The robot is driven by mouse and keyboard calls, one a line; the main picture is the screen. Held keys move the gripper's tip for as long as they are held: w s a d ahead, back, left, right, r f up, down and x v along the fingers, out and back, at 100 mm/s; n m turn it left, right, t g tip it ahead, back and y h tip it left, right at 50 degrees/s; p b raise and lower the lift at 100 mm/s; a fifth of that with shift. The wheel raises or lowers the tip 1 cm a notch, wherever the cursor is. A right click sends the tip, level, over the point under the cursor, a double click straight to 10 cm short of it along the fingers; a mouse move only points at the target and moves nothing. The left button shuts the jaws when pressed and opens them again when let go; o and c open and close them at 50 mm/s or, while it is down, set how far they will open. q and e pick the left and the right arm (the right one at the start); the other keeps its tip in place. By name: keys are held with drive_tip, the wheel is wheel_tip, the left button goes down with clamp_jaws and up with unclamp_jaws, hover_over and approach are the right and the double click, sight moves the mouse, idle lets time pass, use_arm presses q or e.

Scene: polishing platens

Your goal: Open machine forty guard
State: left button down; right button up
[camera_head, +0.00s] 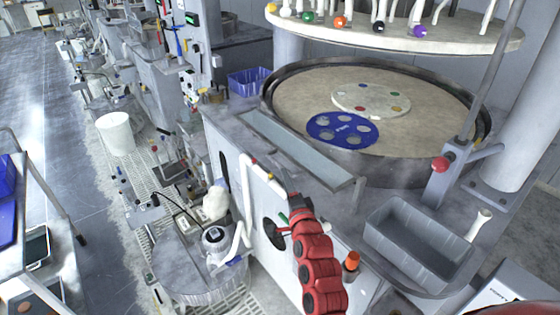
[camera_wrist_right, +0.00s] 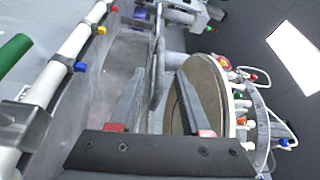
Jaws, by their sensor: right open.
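The machine in front of me has a big round polishing platen (camera_head: 405,88) with a dark rim; the platen also shows sideways in the right wrist view (camera_wrist_right: 208,85). I read no machine number and cannot tell for sure which part is the guard. My red right arm reaches up over the front panel in the head view, and its gripper there is small and mostly hidden. In the right wrist view my right gripper (camera_wrist_right: 160,92) is open, its two dark fingers apart. A grey looped bar (camera_wrist_right: 158,68) shows between or beyond the fingers; contact cannot be told. My left gripper is not in view.
A blue holed disc (camera_head: 343,130) lies on the platen. A round carrier plate (camera_head: 400,34) hangs above. White pipes (camera_wrist_right: 62,58) run along the left of the wrist view. The aisle at left is open floor.

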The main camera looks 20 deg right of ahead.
sight(280, 164)
drive_tip(key=w, duration=0.2)
drive_tip(key=w+p, duration=0.1)
drive_tip(key=w, duration=0.1)
drive_tip(key=w+p, duration=0.1)
drive_tip(key=w, duration=0.2)
drive_tip(key=shift+w+d+r, duration=0.1)
drive_tip(key=shift+r, duration=0.15)
drive_tip(key=shift+c, duration=0.3)
clamp_jaws()
idle(0.9)
